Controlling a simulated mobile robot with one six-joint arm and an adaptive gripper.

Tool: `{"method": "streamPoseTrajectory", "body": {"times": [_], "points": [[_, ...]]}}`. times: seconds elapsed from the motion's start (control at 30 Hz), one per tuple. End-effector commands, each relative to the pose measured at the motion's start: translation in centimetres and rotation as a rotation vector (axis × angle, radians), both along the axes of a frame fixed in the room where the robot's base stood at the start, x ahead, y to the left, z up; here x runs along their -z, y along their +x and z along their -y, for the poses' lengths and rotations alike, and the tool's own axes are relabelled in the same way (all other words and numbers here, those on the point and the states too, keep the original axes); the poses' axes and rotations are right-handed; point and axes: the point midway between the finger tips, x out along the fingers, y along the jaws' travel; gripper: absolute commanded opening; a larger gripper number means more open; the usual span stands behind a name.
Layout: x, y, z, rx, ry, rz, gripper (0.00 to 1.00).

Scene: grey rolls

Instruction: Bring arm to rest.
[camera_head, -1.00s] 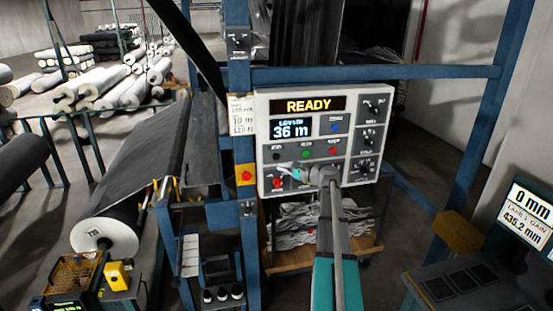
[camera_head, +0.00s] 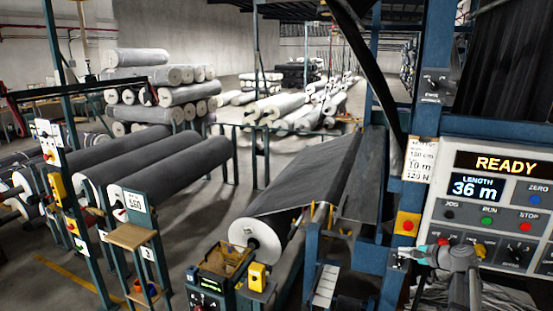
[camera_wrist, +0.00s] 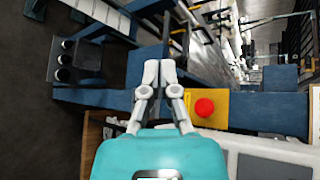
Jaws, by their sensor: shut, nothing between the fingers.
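My gripper (camera_wrist: 159,72) is shut and empty in the wrist view, its two pale fingertips together. Blue frame members and a yellow plate with a red button (camera_wrist: 205,107) lie beyond and beside the fingers. In the head view my arm's wrist end shows at the lower right, in front of the lower part of the control panel (camera_head: 500,165). The teal part of my gripper (camera_head: 425,254) shows there, left of the grey wrist. The panel reads READY and 36 m.
A blue post with a yellow plate and red button (camera_head: 407,224) stands left of the panel. A dark fabric roll (camera_head: 243,233) with a white end lies on the machine. More grey rolls (camera_head: 180,165) and a railing stand left. Open floor shows at lower left.

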Motion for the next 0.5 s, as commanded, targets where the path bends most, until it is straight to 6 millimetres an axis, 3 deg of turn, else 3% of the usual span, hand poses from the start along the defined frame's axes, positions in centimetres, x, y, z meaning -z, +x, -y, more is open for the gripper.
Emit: {"method": "streamPoseTrajectory", "body": {"times": [0.03,0.2,0.5], "points": [[1.4,-0.8,-2.6,-0.051,-0.055,-0.017,0.00],[5.0,-2.8,-8.8,-0.218,-0.246,-0.071,0.00],[10.5,-8.0,-17.3,-0.527,-0.569,-0.150,0.00]]}}
